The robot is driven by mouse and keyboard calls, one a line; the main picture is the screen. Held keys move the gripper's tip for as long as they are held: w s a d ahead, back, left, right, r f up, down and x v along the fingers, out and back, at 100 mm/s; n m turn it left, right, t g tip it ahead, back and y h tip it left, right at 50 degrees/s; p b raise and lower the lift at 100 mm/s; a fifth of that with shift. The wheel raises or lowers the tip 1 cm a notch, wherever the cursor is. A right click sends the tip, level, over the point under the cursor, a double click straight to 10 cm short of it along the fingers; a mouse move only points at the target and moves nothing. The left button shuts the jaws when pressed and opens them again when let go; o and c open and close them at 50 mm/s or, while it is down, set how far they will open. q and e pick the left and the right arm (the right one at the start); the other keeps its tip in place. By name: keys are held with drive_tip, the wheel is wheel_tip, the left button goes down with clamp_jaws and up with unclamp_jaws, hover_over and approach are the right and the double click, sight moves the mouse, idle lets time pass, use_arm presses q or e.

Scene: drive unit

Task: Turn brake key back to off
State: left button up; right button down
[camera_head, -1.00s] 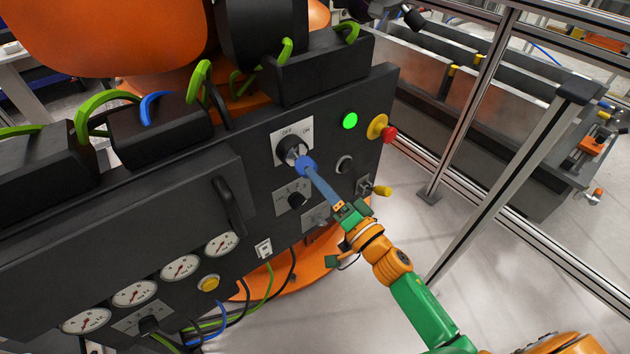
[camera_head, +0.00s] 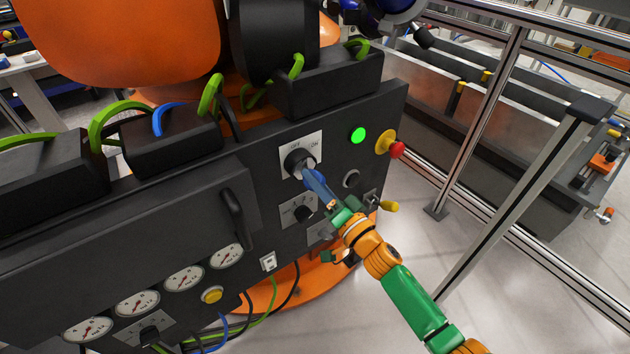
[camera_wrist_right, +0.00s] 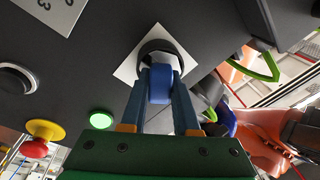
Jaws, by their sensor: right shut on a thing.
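The brake key has a blue head (camera_wrist_right: 160,84) and sits in a round black and silver switch (camera_head: 299,163) on a white plate marked OFF at left and ON at right. My right gripper (camera_head: 312,177), with long blue fingers, reaches up to the switch from the lower right. In the right wrist view, its two fingers (camera_wrist_right: 159,78) stand on both sides of the blue head and grip it. The fingers mostly hide the key in the head view, so its exact angle is hard to tell. My left gripper is out of view.
A green lit button (camera_head: 358,135) and a red knob on a yellow base (camera_head: 394,149) sit right of the switch. A smaller black selector (camera_head: 302,213) lies just below. A dark handle (camera_head: 231,218) juts out at left. Metal fence posts (camera_head: 520,200) stand at right.

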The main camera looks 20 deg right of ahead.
drive_tip(key=n, duration=0.3)
drive_tip(key=shift+d+n, duration=0.1)
drive_tip(key=shift+n, duration=0.2)
drive_tip(key=n, duration=0.2)
drive_tip(key=n+g+y+p, duration=0.1)
drive_tip(key=n, duration=0.1)
drive_tip(key=shift+d+r+n, duration=0.1)
drive_tip(key=shift+r+n, duration=0.05)
drive_tip(key=shift+n, duration=0.55)
drive_tip(key=shift+n+y, duration=0.3)
drive_tip(key=shift+n, duration=0.3)
drive_tip(key=shift+n+g+p, duration=0.3)
drive_tip(key=shift+n, duration=0.7)
drive_tip(key=c, duration=0.6)
unclamp_jaws()
drive_tip(key=shift+w, duration=0.1)
drive_tip(key=shift+d, duration=0.1)
